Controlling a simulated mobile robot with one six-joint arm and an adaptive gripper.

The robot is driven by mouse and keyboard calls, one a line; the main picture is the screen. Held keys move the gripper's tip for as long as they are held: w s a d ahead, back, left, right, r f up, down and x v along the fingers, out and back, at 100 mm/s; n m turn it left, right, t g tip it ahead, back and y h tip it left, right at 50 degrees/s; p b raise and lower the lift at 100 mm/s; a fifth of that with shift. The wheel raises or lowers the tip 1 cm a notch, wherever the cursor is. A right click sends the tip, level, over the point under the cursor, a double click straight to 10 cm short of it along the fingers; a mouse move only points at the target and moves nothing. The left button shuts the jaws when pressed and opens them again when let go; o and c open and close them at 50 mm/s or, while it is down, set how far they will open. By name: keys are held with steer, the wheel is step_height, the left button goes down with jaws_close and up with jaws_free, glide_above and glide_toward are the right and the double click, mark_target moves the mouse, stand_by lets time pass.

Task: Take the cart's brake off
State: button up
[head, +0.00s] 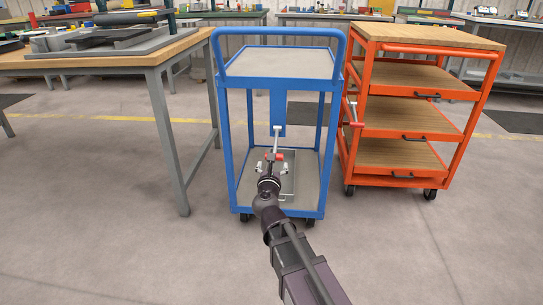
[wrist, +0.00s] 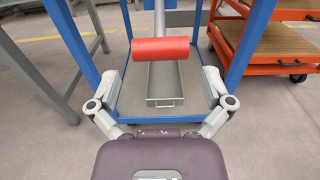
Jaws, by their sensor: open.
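The blue cart (head: 222,140) stands in the middle of the head view, with a grey top and a grey lower shelf. A grey lever (head: 277,133) hangs on a blue plate at its front and ends in a red grip. In the wrist view the red grip (wrist: 161,50) lies crosswise, ahead of my gripper (wrist: 160,82). My gripper is open and empty, its fingers spread to either side, slightly short of the red grip. In the head view my gripper (head: 273,168) is just below the red grip (head: 280,155) and partly hides the lower shelf.
A workbench (head: 165,56) stands at the left. An orange cart (head: 400,48) stands close on the right, with its own red-ended lever (head: 355,122) on its near side. A grey tray (wrist: 164,102) sits on the blue cart's lower shelf. The floor in front is clear.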

mark_target(276, 143)
steer(key=shift+w+d, duration=0.1)
steer(key=shift+w, duration=2.9)
